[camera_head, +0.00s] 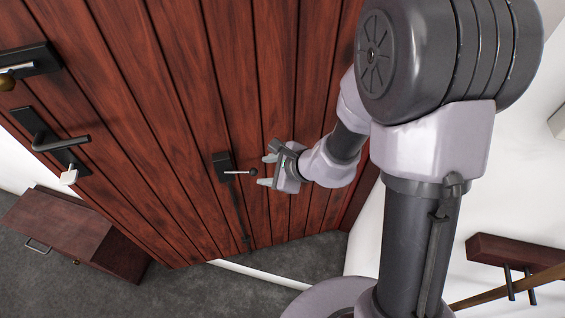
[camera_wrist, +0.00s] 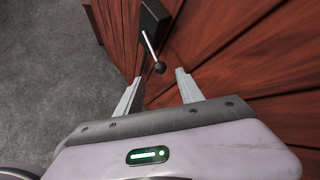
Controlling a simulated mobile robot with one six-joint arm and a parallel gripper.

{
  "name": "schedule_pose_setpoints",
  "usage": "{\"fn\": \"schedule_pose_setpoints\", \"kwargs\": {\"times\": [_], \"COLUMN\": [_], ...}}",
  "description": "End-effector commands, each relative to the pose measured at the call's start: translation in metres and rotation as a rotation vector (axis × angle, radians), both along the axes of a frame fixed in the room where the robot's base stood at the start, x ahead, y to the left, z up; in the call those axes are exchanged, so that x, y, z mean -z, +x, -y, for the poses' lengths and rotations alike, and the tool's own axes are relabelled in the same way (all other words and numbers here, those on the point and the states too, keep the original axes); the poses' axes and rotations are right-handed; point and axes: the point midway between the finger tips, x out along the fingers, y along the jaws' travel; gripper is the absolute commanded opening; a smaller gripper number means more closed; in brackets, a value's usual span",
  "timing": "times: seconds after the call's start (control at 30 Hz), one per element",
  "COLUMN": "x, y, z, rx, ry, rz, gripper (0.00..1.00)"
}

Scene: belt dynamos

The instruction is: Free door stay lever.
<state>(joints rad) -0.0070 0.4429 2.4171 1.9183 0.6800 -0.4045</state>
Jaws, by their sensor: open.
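The door stay lever (camera_head: 238,173) is a thin pale rod with a dark ball knob at its right end. It comes out of a black block (camera_head: 222,166) on the reddish wooden door (camera_head: 200,100). My gripper (camera_head: 267,171) is open, with its fingers pointing left towards the lever, one above and one below the knob. In the wrist view the lever (camera_wrist: 150,45) ends in its ball between and a little beyond the fingertips of my gripper (camera_wrist: 158,75). The fingers appear apart from the knob. A dark vertical rod runs down the door below the block.
A black door handle (camera_head: 60,143) with a key-like tag (camera_head: 69,177) below it is on the left, with another black fitting (camera_head: 25,65) above. A dark wooden cabinet (camera_head: 75,235) stands on the grey floor (camera_head: 200,295). A wooden rack (camera_head: 515,260) is on the right wall.

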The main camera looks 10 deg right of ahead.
Motion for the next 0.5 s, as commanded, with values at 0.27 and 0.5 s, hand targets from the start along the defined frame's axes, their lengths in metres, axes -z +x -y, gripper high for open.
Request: {"fn": "schedule_pose_setpoints", "kwargs": {"times": [0.27,0.5], "x": [-0.061,-0.072], "y": [-0.038,-0.048], "z": [0.038,0.047], "rx": [0.003,0.001], "ry": [0.0,0.0], "rz": [0.003,0.001], "gripper": [0.45,0.45]}}
